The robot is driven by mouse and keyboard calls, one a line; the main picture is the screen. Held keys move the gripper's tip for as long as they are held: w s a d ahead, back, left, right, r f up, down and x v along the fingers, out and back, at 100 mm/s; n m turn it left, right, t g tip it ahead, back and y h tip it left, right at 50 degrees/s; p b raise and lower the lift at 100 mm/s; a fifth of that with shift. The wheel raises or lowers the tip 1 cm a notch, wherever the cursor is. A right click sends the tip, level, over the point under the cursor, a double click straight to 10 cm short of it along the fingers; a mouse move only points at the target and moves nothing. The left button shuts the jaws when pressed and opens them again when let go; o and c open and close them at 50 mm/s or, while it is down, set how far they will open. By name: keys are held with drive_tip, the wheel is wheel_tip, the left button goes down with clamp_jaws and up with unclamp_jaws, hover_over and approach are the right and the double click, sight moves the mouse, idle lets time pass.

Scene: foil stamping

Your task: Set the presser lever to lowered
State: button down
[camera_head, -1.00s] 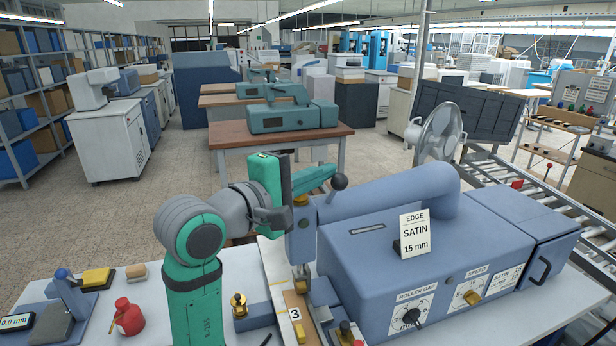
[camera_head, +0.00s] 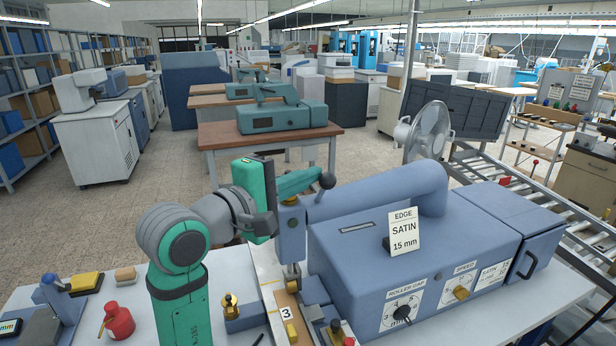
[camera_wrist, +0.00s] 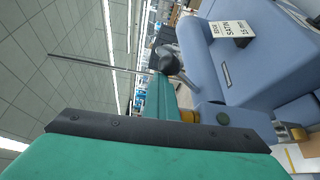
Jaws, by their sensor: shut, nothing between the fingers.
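The presser lever (camera_head: 302,183) is a green arm with a dark ball knob (camera_head: 326,180) at its right end. It sits on the presser head (camera_head: 291,228) at the left end of the blue machine and slants slightly up toward the knob. It also shows in the wrist view (camera_wrist: 160,98), with its dark knob (camera_wrist: 172,62). My gripper (camera_head: 269,198) is shut and empty, just left of the lever. Its fingers are not clearly visible; the wrist view shows mainly its green body and dark edge. I cannot tell whether it touches the lever.
The blue machine (camera_head: 350,255) bears a SATIN 15 mm card (camera_head: 404,231) and dials. A brass-topped block (camera_head: 231,305) and a red bottle (camera_head: 118,320) stand on the white table to the left. A roller conveyor (camera_head: 540,200) runs behind at right. Air above the machine is free.

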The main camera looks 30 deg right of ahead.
drive_tip(key=v, duration=1.1)
idle(0.3)
